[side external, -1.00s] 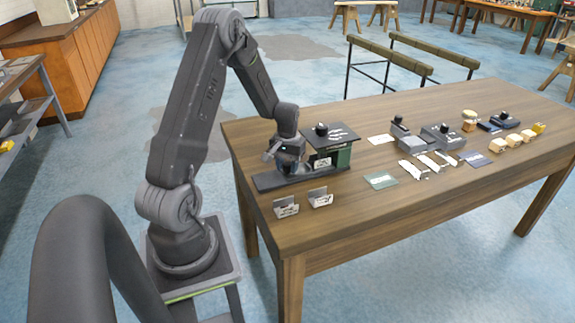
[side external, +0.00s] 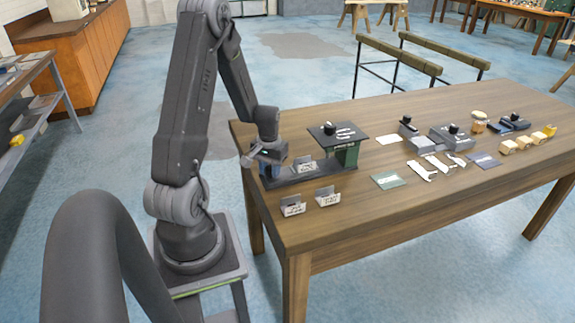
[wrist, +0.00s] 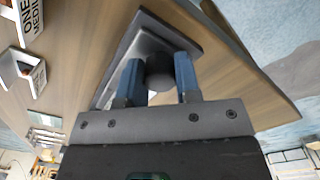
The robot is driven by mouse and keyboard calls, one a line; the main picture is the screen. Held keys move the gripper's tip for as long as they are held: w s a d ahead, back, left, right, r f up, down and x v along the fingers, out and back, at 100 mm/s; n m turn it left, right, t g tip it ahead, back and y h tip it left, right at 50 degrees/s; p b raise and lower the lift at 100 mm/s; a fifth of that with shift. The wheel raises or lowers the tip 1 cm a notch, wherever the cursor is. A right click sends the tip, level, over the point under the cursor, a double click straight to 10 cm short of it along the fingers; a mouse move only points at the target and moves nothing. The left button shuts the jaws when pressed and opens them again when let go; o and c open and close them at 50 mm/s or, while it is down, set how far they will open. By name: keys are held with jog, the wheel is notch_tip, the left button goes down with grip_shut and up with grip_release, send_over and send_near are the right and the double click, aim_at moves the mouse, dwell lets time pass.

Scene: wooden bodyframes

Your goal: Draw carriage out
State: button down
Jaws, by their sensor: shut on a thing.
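The carriage (wrist: 120,68) is a grey plate with a dark round knob (wrist: 160,72), seen in the wrist view on a dark base. My gripper (wrist: 159,80) has its two blue fingers on either side of that knob and is shut on it. In the side view my gripper (side external: 268,172) is at the left end of the long dark base (side external: 312,174), near the table's left edge. A green housing with a dark top (side external: 338,132) stands at the base's right end, apart from my gripper. My gripper hides most of the carriage in the side view.
A small label stand (side external: 306,166) shows by the base. Two more label stands (side external: 293,207) (side external: 327,197) stand in front. Cards, grey blocks (side external: 452,135) and wooden blocks (side external: 523,142) lie to the right. The front of the wooden table (side external: 400,215) is clear.

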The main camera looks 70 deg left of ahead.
jog(key=shift+s, duration=0.8)
jog(key=c, duration=0.8)
grip_release()
notch_tip(320, 180, up, 14)
jog(key=shift+f, duration=0.1)
